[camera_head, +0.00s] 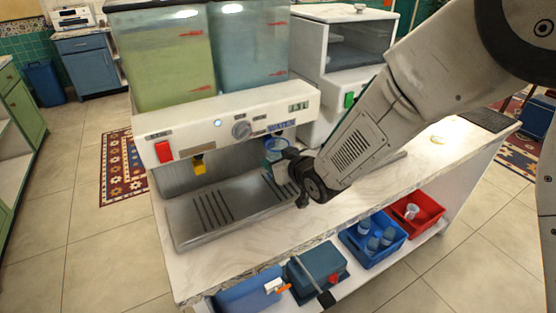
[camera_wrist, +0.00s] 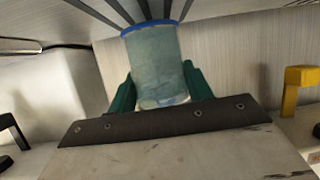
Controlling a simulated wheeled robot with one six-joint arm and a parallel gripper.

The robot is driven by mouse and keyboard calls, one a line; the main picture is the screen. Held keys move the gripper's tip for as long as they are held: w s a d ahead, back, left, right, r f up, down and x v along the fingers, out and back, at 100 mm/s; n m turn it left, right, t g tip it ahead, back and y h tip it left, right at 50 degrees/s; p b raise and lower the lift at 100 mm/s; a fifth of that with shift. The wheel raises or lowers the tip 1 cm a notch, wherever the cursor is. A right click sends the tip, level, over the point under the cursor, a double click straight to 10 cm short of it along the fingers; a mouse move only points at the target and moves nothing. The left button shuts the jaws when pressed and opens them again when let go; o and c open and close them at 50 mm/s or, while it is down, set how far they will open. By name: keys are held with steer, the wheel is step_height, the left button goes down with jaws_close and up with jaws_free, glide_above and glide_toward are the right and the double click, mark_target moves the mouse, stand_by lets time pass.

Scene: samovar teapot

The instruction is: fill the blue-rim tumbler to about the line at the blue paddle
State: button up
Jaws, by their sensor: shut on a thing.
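The blue-rim tumbler (camera_head: 275,146) is under the right part of the dispenser's front panel, above the drip tray (camera_head: 190,222). My gripper (camera_head: 284,161) is shut on it. In the wrist view the green fingers lie on both sides of the clear tumbler (camera_wrist: 156,65), whose blue rim is at the top of the picture. I cannot make out the fill line or a liquid level in it. The blue paddle cannot be told apart behind the tumbler and gripper. A yellow paddle (camera_head: 199,165) hangs farther left; it also shows in the wrist view (camera_wrist: 299,76).
A white cabinet (camera_head: 340,50) stands to the right. Below, a blue bin (camera_head: 345,236) holds cups beside a red bin (camera_head: 432,203).

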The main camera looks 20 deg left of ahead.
steer(key=shift+s+d, duration=1.65)
steer(key=shift+d, duration=0.25)
steer(key=s+d, duration=0.6)
steer(key=d, duration=0.1)
steer(key=shift+s+d, duration=0.2)
steer(key=shift+d, duration=0.1)
stand_by(0.5)
